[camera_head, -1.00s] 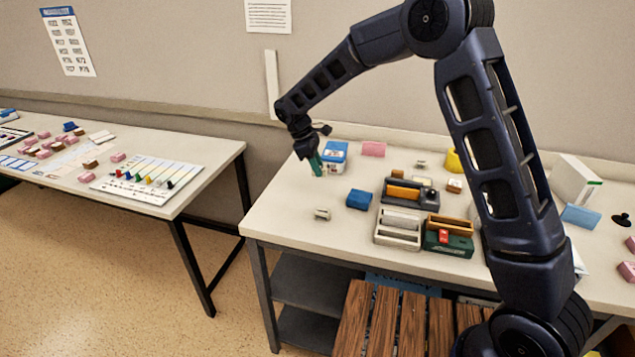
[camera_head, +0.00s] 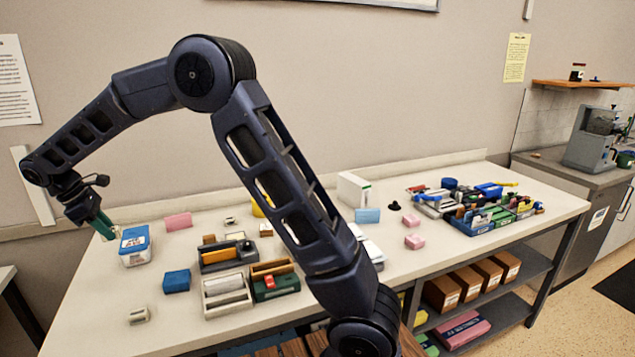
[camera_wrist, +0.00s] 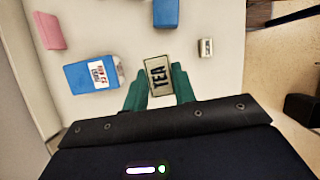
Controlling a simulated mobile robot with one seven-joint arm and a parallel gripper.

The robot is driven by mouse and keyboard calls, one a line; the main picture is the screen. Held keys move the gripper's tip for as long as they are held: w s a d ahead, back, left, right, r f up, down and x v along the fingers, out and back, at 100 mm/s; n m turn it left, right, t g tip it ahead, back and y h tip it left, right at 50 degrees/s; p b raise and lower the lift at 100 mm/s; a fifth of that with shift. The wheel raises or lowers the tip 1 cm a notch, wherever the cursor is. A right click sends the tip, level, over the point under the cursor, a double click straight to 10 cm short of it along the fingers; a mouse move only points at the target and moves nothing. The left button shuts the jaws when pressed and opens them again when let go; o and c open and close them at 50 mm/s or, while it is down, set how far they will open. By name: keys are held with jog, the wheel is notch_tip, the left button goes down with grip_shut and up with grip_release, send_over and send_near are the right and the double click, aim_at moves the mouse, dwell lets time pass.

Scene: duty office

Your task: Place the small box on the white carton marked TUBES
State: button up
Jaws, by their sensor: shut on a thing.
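My gripper (camera_head: 105,226) is at the left end of the workbench (camera_head: 140,318), above its surface, near the blue-lidded tub. In the wrist view my green fingers (camera_wrist: 160,90) are shut on a small pale box (camera_wrist: 158,64) marked TEA. In the head view that box is mostly hidden by the fingers.
The blue-lidded tub (camera_head: 136,252) stands close to my gripper. A pink block (camera_head: 178,222), a blue block (camera_head: 176,281) and grey trays (camera_head: 228,302) lie on the bench. A blue box (camera_head: 367,216) stands before the white carton. Crates of mixed items (camera_head: 490,216) fill the right end.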

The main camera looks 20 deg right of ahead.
jog(key=w+d+r, duration=0.3)
jog(key=w+d, duration=1.3)
jog(key=w, duration=0.1)
jog(key=w+d+r, duration=0.2)
jog(key=w+d, duration=0.3)
jog(key=d, duration=0.6)
jog(key=w+d+r, duration=0.1)
jog(key=w+d, duration=0.5)
jog(key=d, duration=0.5)
notch_tip(320, 180, up, 7)
jog(key=m, duration=0.1)
send_over(356, 178)
jog(key=a, duration=0.2)
jog(key=f, duration=2)
jog(key=shift+s+d, duration=0.1)
jog(key=shift+d, duration=0.1)
jog(key=o, duration=0.9)
jog(key=shift+o, duration=0.2)
